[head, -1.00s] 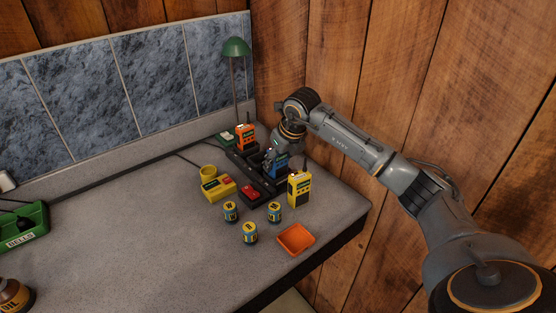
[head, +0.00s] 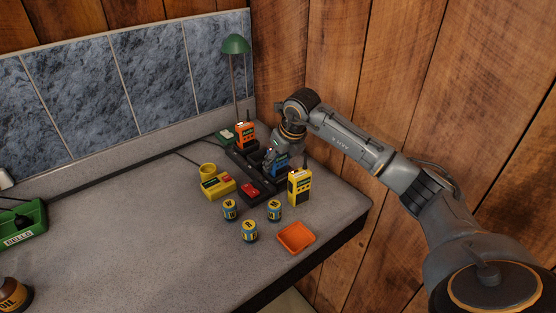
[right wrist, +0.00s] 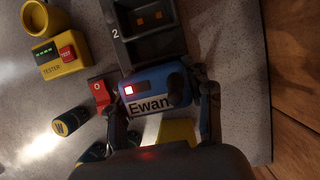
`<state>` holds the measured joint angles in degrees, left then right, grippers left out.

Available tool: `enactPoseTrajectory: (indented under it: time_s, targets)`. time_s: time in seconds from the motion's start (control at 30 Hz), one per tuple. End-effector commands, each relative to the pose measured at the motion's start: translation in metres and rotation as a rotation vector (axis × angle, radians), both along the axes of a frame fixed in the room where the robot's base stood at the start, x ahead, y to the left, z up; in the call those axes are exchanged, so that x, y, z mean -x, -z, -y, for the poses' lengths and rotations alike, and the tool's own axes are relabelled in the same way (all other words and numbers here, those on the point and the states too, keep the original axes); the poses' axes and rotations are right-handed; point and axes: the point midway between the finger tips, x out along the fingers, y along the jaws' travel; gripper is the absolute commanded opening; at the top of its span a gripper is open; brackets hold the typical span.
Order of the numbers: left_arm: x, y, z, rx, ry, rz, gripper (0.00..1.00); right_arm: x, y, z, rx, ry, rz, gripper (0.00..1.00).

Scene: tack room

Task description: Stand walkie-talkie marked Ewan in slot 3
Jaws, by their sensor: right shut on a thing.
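The blue walkie-talkie (head: 279,163) is marked Ewan; its label and a lit red light show in the right wrist view (right wrist: 148,97). My right gripper (head: 273,155) is shut on it, one finger on each side. It is upright at the near end of the black charging rack (head: 241,164), where I cannot tell if its base is seated. An empty slot marked 2 (right wrist: 152,42) with orange contacts lies beside it in the right wrist view. The number of the slot under the blue walkie-talkie is hidden. My left gripper is not in view.
An orange walkie-talkie (head: 245,136) stands at the rack's far end. A yellow walkie-talkie (head: 300,186) stands close to the near end. A yellow tester (head: 216,187), a red switch (head: 250,188), several batteries (head: 250,232) and an orange tray (head: 296,237) lie in front.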

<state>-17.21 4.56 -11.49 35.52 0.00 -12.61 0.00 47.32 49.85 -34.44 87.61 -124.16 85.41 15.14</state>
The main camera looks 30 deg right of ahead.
Motion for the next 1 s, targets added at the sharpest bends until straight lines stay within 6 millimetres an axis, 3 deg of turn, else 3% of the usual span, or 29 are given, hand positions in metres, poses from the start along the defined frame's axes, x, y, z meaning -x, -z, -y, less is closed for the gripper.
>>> enactPoseTrajectory:
  time_s: [0.07,0.1,0.13,0.47,1.0]
  targets:
    - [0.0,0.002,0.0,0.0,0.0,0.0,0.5,0.0,0.002,0.0,0.0,0.0,0.001,0.12]
    - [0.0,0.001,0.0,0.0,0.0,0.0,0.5,0.0,0.001,0.0,0.0,0.001,0.001,0.57]
    - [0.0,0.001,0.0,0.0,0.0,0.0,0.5,0.0,0.001,0.0,0.0,0.001,0.001,0.61]
    - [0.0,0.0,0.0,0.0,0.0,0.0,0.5,0.001,0.0,0.0,0.0,0.0,-0.001,0.61]
    - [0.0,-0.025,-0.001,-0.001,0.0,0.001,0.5,0.016,-0.04,0.002,0.0,0.0,0.0,0.61]
